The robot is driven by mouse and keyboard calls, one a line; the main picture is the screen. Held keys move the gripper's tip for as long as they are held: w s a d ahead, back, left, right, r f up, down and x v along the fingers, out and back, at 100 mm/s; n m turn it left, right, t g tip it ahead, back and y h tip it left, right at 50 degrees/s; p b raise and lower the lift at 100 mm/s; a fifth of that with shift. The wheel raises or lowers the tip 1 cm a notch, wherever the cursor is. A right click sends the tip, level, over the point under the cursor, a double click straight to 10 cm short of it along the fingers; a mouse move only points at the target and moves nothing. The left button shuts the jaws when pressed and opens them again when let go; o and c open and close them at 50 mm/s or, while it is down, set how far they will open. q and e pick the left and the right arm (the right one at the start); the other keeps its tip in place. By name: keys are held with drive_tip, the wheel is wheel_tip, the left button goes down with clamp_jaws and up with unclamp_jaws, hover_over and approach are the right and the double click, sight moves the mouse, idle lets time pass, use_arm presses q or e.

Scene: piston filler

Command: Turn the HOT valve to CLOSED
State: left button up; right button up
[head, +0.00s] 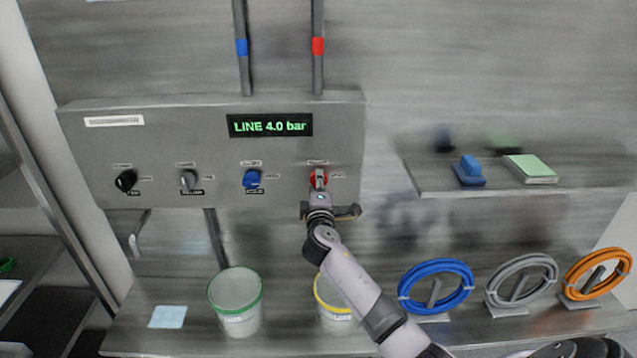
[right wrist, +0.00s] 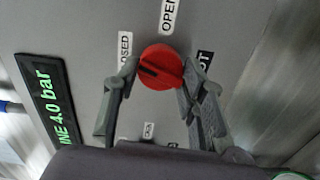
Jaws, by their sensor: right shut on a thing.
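The HOT valve is a red round knob (head: 312,180) on the grey panel, below the right end of the display. In the right wrist view the red knob (right wrist: 160,62) sits between the two fingers of my right gripper (right wrist: 158,75), which is shut on it. A dark mark on the knob runs toward the side of the CLOSED label (right wrist: 125,48). The OPEN label (right wrist: 170,14) is above the knob in that view, and the black HOT label (right wrist: 204,62) is partly hidden by a finger. My right gripper (head: 319,182) covers much of the knob in the head view.
The panel (head: 210,150) also carries a blue knob (head: 251,179), a grey knob (head: 188,180) and a black knob (head: 126,180). The display (head: 270,125) reads LINE 4.0 bar. Below stand a green-rimmed bucket (head: 236,295) and a yellow-rimmed bucket (head: 332,315), partly behind my arm.

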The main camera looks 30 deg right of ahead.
drive_tip(key=shift+n+p, duration=0.6)
drive_tip(key=shift+n, duration=1.3)
drive_tip(key=shift+f, duration=0.1)
drive_tip(key=o, duration=1.2)
drive_tip(key=shift+c, duration=0.2)
drive_tip(key=v, duration=1.2)
